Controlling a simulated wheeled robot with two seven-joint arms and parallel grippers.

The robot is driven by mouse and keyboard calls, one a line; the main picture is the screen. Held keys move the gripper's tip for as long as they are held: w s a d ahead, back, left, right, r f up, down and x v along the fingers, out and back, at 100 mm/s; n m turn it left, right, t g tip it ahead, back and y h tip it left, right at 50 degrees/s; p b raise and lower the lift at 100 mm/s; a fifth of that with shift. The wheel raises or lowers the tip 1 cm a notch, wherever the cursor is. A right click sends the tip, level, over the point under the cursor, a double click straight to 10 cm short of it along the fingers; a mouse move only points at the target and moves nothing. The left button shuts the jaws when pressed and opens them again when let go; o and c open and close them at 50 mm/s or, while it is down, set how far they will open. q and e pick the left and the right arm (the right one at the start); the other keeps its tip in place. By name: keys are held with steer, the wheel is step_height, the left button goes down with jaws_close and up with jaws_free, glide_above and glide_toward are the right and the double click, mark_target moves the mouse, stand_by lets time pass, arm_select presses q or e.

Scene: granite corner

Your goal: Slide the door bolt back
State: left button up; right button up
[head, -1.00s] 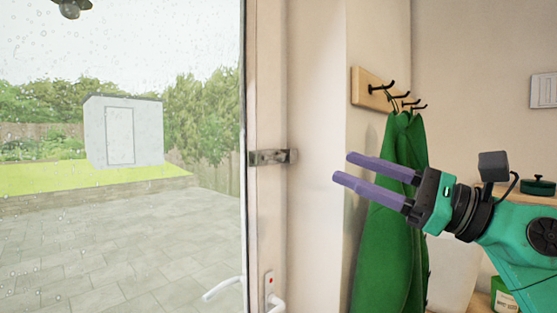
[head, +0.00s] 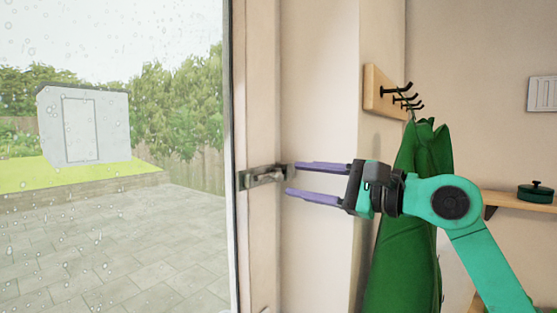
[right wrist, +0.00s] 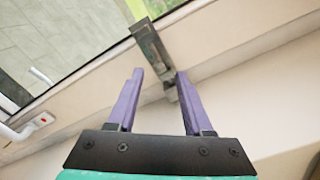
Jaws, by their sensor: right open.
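The door bolt (head: 262,177) is a small grey metal bolt mounted across the edge of the glass door and its frame. It also shows in the right wrist view (right wrist: 152,48), just beyond my fingertips. My right gripper (head: 291,179) is open, with its two purple fingers pointing left at the bolt's right end. In the right wrist view the bolt's near end lies between the fingers' lines, close to the right fingertip (right wrist: 160,76). I cannot tell whether they touch. My left gripper is not in view.
A green coat (head: 408,220) hangs from a wooden hook rack (head: 378,90) behind my right arm. A shelf (head: 505,201) with a dark green pot (head: 535,191) is at the right. A door handle (right wrist: 14,132) shows in the right wrist view.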

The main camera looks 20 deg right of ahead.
mark_target(282, 178)
steer(key=p+x, duration=0.2)
steer(key=x, duration=0.4)
steer(key=shift+w+f, duration=0.1)
steer(key=shift+w, duration=0.3)
steer(key=shift+s+d, duration=0.1)
steer(key=shift+s, duration=0.15)
steer(key=shift+c, duration=1)
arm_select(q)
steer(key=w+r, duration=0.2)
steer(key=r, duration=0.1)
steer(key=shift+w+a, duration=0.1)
arm_select(e)
jaws_close()
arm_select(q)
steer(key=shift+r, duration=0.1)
